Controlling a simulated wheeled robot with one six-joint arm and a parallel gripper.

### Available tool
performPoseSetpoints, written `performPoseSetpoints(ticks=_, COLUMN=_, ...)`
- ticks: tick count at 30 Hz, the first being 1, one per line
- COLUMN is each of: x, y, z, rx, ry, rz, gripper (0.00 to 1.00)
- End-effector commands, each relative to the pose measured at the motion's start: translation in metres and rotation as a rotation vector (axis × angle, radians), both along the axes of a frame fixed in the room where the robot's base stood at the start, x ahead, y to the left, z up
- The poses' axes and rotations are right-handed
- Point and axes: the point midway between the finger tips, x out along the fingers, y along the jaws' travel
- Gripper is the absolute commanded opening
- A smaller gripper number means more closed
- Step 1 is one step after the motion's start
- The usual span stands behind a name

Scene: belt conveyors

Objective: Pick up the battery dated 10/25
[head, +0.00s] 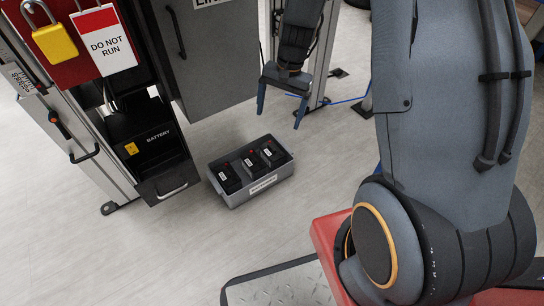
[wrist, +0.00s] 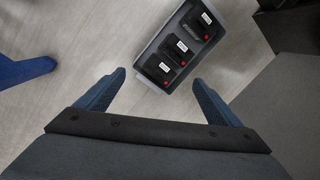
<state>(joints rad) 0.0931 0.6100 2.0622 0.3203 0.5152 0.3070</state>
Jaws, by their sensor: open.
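Three black batteries with white labels and red spots stand in a row in a grey bin (head: 240,198) on the floor: left (head: 230,182), middle (head: 254,167) and right (head: 272,155). The label dates are too small to read, so I cannot tell which is 10/25. My gripper (head: 281,117) hangs above and behind the bin, open and empty, its blue fingers pointing down. In the wrist view the batteries (wrist: 204,27), (wrist: 178,54) and (wrist: 158,70) lie just beyond the fingertips (wrist: 158,79), toward the right finger, apart from them.
A cabinet on the left has an open black compartment marked BATTERY (head: 158,153), close to the bin. A yellow padlock (head: 55,43) and a DO NOT RUN tag (head: 103,45) hang above it. A grey cabinet panel (head: 205,60) stands behind the bin.

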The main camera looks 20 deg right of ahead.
Motion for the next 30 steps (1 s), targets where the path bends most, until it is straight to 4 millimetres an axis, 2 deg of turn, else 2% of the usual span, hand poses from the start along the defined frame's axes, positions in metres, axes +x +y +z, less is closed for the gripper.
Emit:
performPoseSetpoints(ticks=1, x=0.009, y=-0.002, z=-0.021, rx=0.019, ry=0.032, rz=-0.060, gripper=0.88)
performPoseSetpoints(ticks=6, x=0.033, y=-0.004, z=-0.083, rx=0.082, ry=0.124, rz=-0.259, gripper=0.88)
performPoseSetpoints(ticks=12, x=0.048, y=-0.005, z=-0.145, rx=0.141, ry=0.211, rz=-0.446, gripper=0.88)
performPoseSetpoints(ticks=15, x=0.050, y=-0.004, z=-0.165, rx=0.159, ry=0.240, rz=-0.502, gripper=0.88)
performPoseSetpoints(ticks=18, x=0.052, y=-0.003, z=-0.176, rx=0.170, ry=0.254, rz=-0.535, gripper=0.88)
performPoseSetpoints(ticks=25, x=0.051, y=0.003, z=-0.199, rx=0.175, ry=0.263, rz=-0.549, gripper=0.88)
performPoseSetpoints(ticks=30, x=0.050, y=0.006, z=-0.207, rx=0.174, ry=0.259, rz=-0.549, gripper=0.88)
